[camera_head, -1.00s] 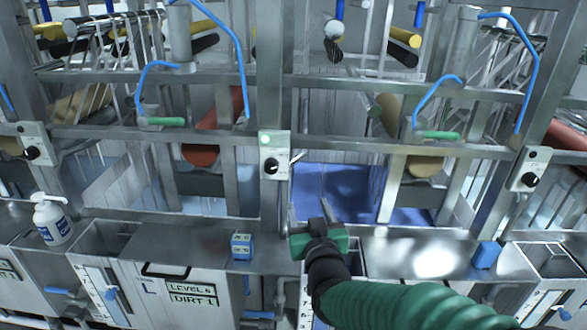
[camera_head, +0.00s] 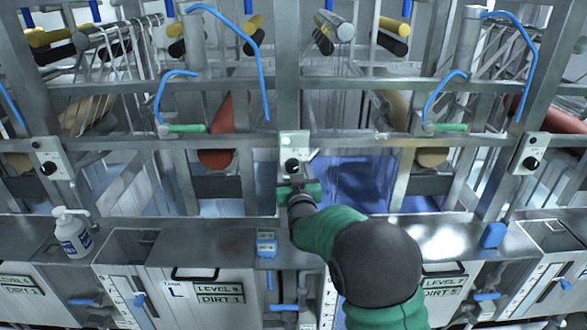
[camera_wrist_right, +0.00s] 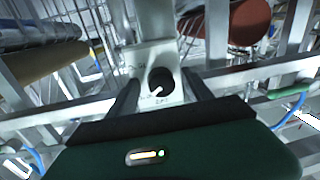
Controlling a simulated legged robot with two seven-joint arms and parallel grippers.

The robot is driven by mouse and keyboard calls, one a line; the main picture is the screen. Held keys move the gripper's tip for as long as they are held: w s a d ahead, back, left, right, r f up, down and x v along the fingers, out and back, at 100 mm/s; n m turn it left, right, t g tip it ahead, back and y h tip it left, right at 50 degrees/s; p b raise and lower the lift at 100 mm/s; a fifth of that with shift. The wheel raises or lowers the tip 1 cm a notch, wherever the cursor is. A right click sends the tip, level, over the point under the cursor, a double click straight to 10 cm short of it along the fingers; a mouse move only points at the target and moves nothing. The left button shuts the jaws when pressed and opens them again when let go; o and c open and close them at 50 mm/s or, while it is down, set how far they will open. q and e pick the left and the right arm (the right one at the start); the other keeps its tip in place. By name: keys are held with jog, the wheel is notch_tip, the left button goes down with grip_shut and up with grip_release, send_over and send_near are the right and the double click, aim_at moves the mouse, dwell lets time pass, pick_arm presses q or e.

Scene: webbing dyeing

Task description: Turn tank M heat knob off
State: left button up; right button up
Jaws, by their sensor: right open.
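A black heat knob (camera_head: 292,166) with a white pointer sits on a pale panel with a lit green lamp (camera_head: 287,141), mounted on the middle post. I cannot read a tank letter on this panel. In the right wrist view the knob (camera_wrist_right: 161,81) lies between and beyond my fingers, its white pointer slanting to the lower left. My right gripper (camera_head: 298,183) is just below the knob in the head view; in the wrist view the gripper (camera_wrist_right: 160,92) is open, one dark finger on each side of the knob. Contact with the knob cannot be told. My left gripper is out of view.
Similar knob panels stand at the left (camera_head: 50,160) and right (camera_head: 530,158). A steel cross rail (camera_wrist_right: 75,115) runs beside the panel. A white pump bottle (camera_head: 72,235) and small blue boxes (camera_head: 266,243) stand on the steel ledge below. Blue hoses hang above.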

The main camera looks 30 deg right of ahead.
jog(key=shift+a, duration=0.15)
jog(key=c, duration=0.4)
jog(key=shift+s, duration=0.1)
grip_shut()
jog(key=shift+n, duration=0.3)
jog(key=shift+r+n, duration=0.1)
jog(key=shift+n, duration=1.1)
jog(key=n, duration=0.2)
jog(key=shift+n+g, duration=0.3)
jog(key=n+p, duration=0.2)
jog(key=n, duration=0.2)
jog(key=shift+r+g, duration=0.15)
jog(key=shift+g, duration=0.15)
jog(key=shift+n+p, duration=0.45)
jog(key=shift+n, duration=0.45)
